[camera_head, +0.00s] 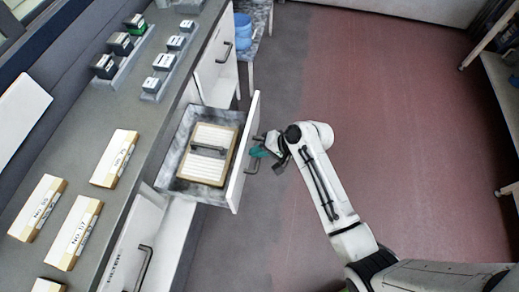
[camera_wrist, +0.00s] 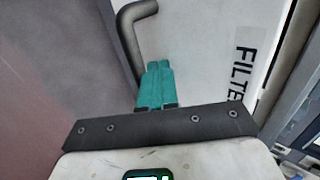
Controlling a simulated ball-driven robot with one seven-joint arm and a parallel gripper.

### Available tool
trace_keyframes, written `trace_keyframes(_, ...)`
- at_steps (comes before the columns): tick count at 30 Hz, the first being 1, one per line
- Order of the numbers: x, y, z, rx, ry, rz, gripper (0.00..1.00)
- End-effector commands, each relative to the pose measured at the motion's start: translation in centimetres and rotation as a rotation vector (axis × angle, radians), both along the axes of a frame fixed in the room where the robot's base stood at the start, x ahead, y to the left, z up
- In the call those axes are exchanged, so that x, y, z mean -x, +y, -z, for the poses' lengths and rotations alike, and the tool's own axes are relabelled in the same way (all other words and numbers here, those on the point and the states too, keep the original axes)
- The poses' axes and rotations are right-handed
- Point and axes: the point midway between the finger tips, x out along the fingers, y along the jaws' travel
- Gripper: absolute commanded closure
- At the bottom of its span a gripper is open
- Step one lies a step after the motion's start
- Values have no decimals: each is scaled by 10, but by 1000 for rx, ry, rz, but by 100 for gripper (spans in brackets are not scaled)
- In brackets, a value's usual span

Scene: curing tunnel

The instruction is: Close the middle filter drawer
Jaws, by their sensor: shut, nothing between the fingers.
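The middle filter drawer (camera_head: 236,170) stands pulled out from the counter, with a wood-framed filter (camera_head: 231,149) lying inside it. Its white front carries a dark bar handle, which shows in the wrist view (camera_wrist: 130,38) beside the lettering "FILTE". My gripper (camera_head: 259,152) is at the outer side of the drawer front, close to the handle. In the wrist view its teal fingers (camera_wrist: 158,84) are together and empty, beside the handle and pointing at the white front. I cannot tell whether the fingertips touch the front.
Another front with a handle (camera_head: 221,62) is beyond the drawer, and a front marked FILTER (camera_head: 130,240) is nearer. The counter (camera_head: 90,125) holds labelled boxes (camera_head: 115,158) and several stamps. A blue tub (camera_head: 243,30) stands behind. Red floor (camera_head: 400,100) is open at right.

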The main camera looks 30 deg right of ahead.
Motion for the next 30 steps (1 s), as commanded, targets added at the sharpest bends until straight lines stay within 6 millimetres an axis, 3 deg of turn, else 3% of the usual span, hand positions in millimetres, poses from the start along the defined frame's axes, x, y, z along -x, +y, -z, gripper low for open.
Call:
trace_keyframes(11, -15, 15, 0, 0, 0, -1, 100)
trace_keyframes(30, -125, 125, 2, 0, -3, -3, 100)
